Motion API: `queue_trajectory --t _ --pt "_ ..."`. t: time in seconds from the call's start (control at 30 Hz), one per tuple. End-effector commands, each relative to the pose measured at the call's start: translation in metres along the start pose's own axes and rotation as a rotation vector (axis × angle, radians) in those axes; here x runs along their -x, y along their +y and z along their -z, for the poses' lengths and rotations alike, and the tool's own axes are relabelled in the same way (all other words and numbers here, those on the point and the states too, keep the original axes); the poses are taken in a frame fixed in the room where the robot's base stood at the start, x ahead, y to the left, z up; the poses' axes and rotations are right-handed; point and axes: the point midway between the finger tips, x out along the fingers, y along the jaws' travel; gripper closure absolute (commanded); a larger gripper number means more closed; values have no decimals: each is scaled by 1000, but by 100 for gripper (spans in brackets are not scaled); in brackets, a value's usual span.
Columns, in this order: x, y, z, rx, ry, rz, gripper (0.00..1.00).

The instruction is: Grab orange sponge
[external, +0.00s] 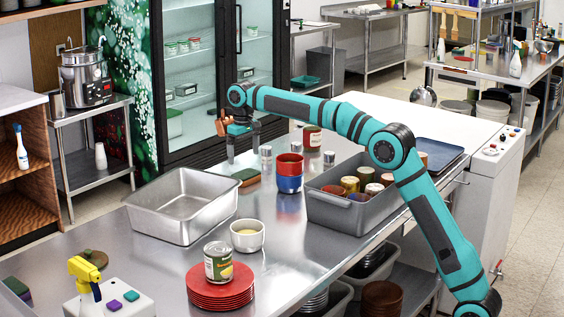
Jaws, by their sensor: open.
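A sponge (246,177) with a green top and an orange-brown side lies on the steel counter, just right of the steel pan. It is the only orange-toned sponge that I can make out. My gripper (243,156) points down above the sponge, with its two fingers apart and nothing between them. The fingertips look close to the sponge's height, but I cannot tell the exact gap.
A steel pan (183,233) stands left of the sponge. Stacked red and blue cups (289,182) and a grey bin (334,213) of cans stand to the right. A white bowl (248,244) and red plates (220,296) stand in front.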

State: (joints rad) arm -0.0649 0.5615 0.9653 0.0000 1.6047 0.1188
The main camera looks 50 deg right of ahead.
Motion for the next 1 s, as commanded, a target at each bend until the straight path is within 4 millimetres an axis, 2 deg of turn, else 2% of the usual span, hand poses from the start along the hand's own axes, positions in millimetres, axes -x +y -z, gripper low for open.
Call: queue_trajectory --t 0.53,0.8,1.0 --pt "-39 0 2 -1 -12 -1 0" --pt "-73 0 1 -1 -12 -1 0" --pt "-79 0 1 -1 -9 -1 0"
